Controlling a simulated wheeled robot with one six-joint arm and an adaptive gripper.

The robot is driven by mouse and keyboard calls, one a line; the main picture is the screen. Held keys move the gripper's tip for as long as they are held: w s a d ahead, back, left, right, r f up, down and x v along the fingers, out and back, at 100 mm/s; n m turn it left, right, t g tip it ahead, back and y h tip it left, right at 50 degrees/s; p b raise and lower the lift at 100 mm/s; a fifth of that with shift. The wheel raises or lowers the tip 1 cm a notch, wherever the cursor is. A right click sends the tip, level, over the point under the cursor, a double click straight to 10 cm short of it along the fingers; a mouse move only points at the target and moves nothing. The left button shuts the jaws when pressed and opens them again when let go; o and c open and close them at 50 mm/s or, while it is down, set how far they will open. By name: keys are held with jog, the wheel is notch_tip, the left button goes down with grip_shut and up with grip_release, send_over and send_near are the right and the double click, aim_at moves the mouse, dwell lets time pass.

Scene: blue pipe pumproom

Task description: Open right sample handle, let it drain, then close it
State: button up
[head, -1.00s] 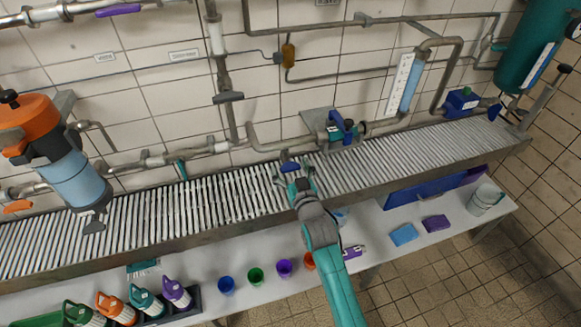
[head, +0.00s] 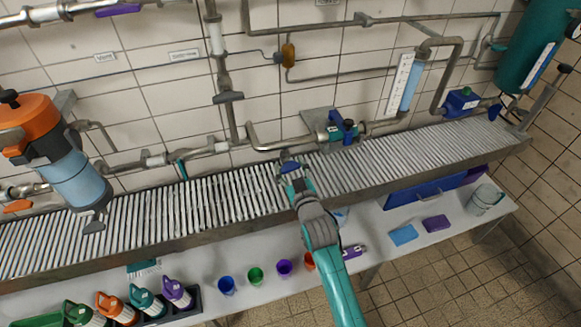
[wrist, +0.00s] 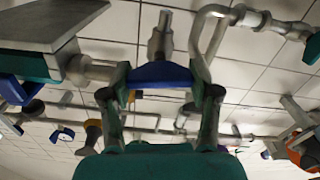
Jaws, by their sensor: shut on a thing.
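The right sample handle (head: 288,167) is a small blue lever under the pipe, just above the slatted grate. My gripper (head: 291,174) is at it, below the pipe bend. In the wrist view the blue handle (wrist: 160,75) lies crosswise between the two fingers of my gripper (wrist: 160,92), which are shut on it. A grey metal stem rises behind the handle there. I cannot make out any flow from the outlet. A teal handle (head: 181,169) on the left part of the pipe stands apart from my gripper.
A blue and teal valve unit (head: 342,128) sits close to the right of my gripper. The slatted grate (head: 225,195) runs beneath. Blue, green and purple cups (head: 284,267) stand on the shelf in front, with several bottles (head: 145,302) at left.

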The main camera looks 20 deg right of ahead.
jog(key=n, duration=0.4)
jog(key=shift+a+n, duration=0.1)
jog(key=shift+n, duration=0.2)
jog(key=n, duration=0.3)
jog(key=shift+n, duration=0.3)
jog(key=n, duration=0.4)
jog(key=shift+a+f, duration=0.1)
jog(key=shift+f, duration=0.05)
jog(key=shift+f+n, duration=0.1)
jog(key=shift+n, duration=1.7)
jog(key=o, duration=1.2)
jog(key=shift+c, duration=0.2)
jog(key=shift+s, duration=0.15)
jog(key=s, duration=1.1)
jog(key=shift+s, duration=0.4)
